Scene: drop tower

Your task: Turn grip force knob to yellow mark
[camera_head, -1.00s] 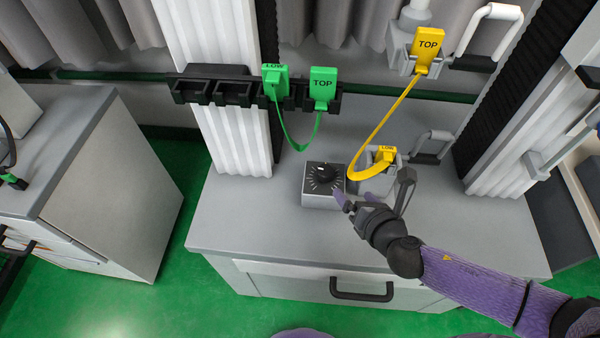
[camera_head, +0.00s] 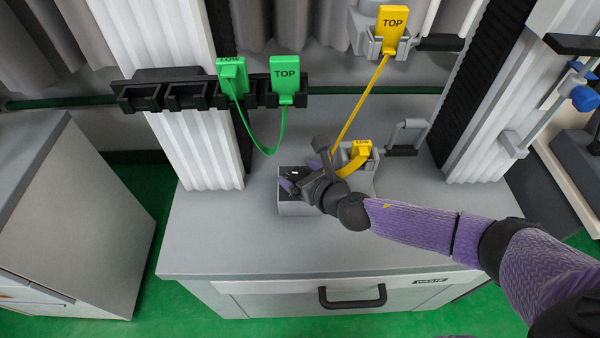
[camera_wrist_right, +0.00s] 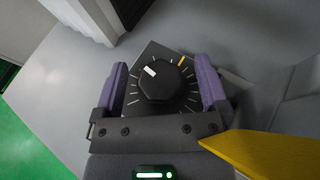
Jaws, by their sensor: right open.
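The grip force knob (camera_wrist_right: 158,86) is a black, many-sided knob on a dark dial plate with white ticks. Its white pointer (camera_wrist_right: 150,71) points up and left in the right wrist view. The yellow mark (camera_wrist_right: 181,60) is on the dial, up and right of the knob, apart from the pointer. The knob's grey box (camera_head: 296,208) stands on the cabinet top. My right gripper (camera_wrist_right: 162,72) is open, with one purple finger on each side of the knob and visible gaps to it. In the head view the right gripper (camera_head: 304,172) partly hides the knob. My left gripper is out of view.
A yellow LOW tag (camera_head: 362,150) in a grey holder stands just right of the box, its strap rising to the yellow TOP tag (camera_head: 393,28). Green tags (camera_head: 285,74) hang on a black rack (camera_head: 190,92). The cabinet top (camera_head: 215,225) is clear at left.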

